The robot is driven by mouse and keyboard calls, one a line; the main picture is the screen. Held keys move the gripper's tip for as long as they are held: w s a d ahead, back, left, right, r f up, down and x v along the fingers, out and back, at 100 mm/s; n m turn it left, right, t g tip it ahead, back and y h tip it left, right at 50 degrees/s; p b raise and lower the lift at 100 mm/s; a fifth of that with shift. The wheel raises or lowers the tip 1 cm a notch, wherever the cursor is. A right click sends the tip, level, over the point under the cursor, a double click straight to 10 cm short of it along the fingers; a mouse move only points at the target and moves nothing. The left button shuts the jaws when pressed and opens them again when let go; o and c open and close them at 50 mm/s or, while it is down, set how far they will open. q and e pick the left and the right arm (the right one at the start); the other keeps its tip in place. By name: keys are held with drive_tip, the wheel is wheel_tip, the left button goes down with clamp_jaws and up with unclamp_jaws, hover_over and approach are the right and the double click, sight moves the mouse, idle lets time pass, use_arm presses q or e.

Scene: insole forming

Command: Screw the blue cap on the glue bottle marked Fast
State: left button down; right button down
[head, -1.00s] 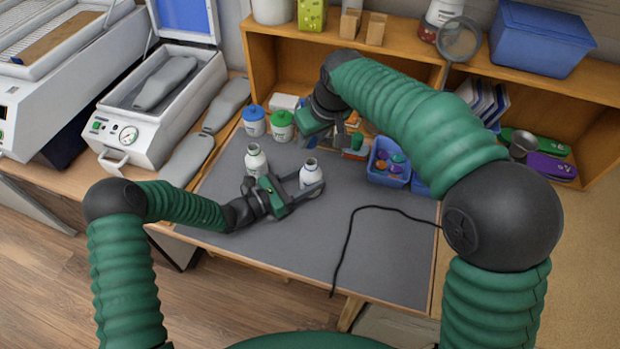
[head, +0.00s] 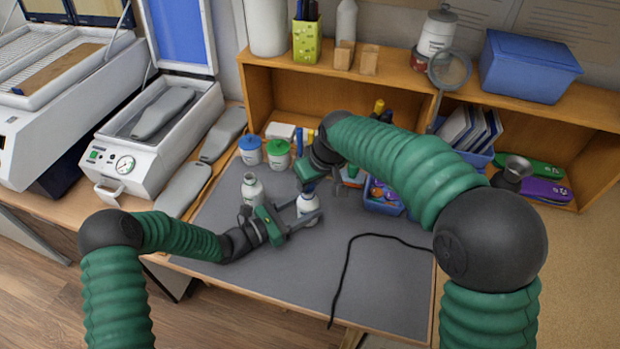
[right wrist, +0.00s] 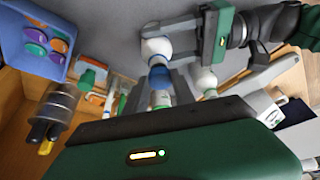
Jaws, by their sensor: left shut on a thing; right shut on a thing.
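A white bottle (head: 308,208) stands on the grey mat, and my left gripper (head: 300,213) is shut on it, one finger on each side. Its label cannot be read. A blue cap (head: 308,187) is in my right gripper (head: 309,178), directly above the bottle's mouth. The right wrist view shows the blue cap (right wrist: 160,77) in line with the held bottle (right wrist: 156,48); I cannot tell whether they touch or are threaded. A second white bottle (head: 252,188), without a cap, stands to the left on the mat; its label is also unreadable.
Jars with a blue lid (head: 250,150) and a green lid (head: 277,154) stand at the back left of the mat. A blue bin (head: 383,205) of colored pieces is right of the held bottle. A black cable (head: 346,265) crosses the otherwise clear right side.

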sight(308, 205)
drive_tip(key=shift+f, duration=0.55)
drive_tip(key=shift+f, duration=0.6)
drive_tip(key=m, duration=0.1)
drive_tip(key=m+h, duration=0.1)
drive_tip(key=m, duration=0.1)
drive_tip(key=shift+s+a+m, duration=0.15)
drive_tip(key=shift+a+m, duration=0.15)
drive_tip(key=m+h, duration=0.1)
drive_tip(key=m, duration=0.1)
drive_tip(key=shift+a+m+t, duration=0.15)
drive_tip(key=shift+m+t, duration=0.15)
drive_tip(key=shift+m, duration=0.1)
drive_tip(key=c, duration=1.1)
unclamp_jaws()
drive_tip(key=shift+o, duration=0.2)
